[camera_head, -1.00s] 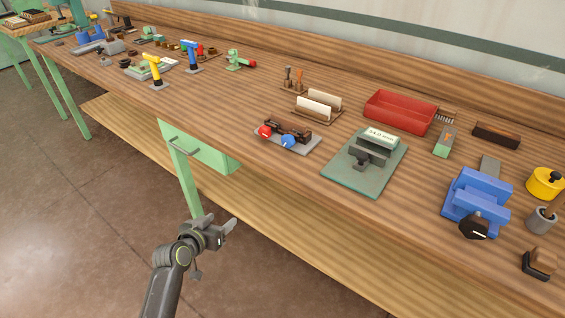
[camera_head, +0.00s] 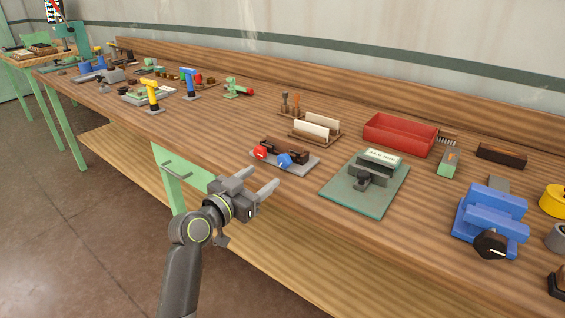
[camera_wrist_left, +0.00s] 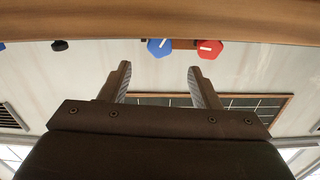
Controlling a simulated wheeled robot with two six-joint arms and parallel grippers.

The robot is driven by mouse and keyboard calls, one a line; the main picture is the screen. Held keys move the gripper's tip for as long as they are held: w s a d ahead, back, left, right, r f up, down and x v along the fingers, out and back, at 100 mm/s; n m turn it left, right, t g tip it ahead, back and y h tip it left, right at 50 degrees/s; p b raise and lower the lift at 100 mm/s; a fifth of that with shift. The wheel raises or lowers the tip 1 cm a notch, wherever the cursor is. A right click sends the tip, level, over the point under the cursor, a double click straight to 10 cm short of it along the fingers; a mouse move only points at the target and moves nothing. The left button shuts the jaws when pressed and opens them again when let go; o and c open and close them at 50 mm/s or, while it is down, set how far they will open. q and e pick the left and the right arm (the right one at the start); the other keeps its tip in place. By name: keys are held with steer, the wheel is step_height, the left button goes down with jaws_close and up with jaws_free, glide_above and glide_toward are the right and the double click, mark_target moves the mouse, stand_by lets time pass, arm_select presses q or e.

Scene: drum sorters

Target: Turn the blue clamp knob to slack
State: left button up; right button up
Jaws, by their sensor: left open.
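The blue clamp knob (camera_head: 284,161) with a white mark is on the front of a small clamp fixture, beside a red knob (camera_head: 260,152). The fixture has a grey base plate (camera_head: 300,168) and a dark brown body (camera_head: 289,148). My left gripper (camera_head: 261,180) is open and empty, in front of the bench edge and just below the knobs. In the left wrist view the blue knob (camera_wrist_left: 160,47) lies beyond the gap between the open fingers (camera_wrist_left: 159,69), apart from them. The red knob (camera_wrist_left: 209,47) is beside it. My right gripper is out of view.
A green plate (camera_head: 341,195) with a dark clamp stands right of the fixture. A card holder (camera_head: 315,131) and red tray (camera_head: 400,134) stand behind. A blue vise (camera_head: 490,215) is far right. The wooden bench edge lies near the gripper.

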mark_target(282, 162)
arm_select(q)
steer(key=x, duration=0.9)
steer(key=shift+w+d, duration=0.2)
steer(key=shift+c, duration=0.3)
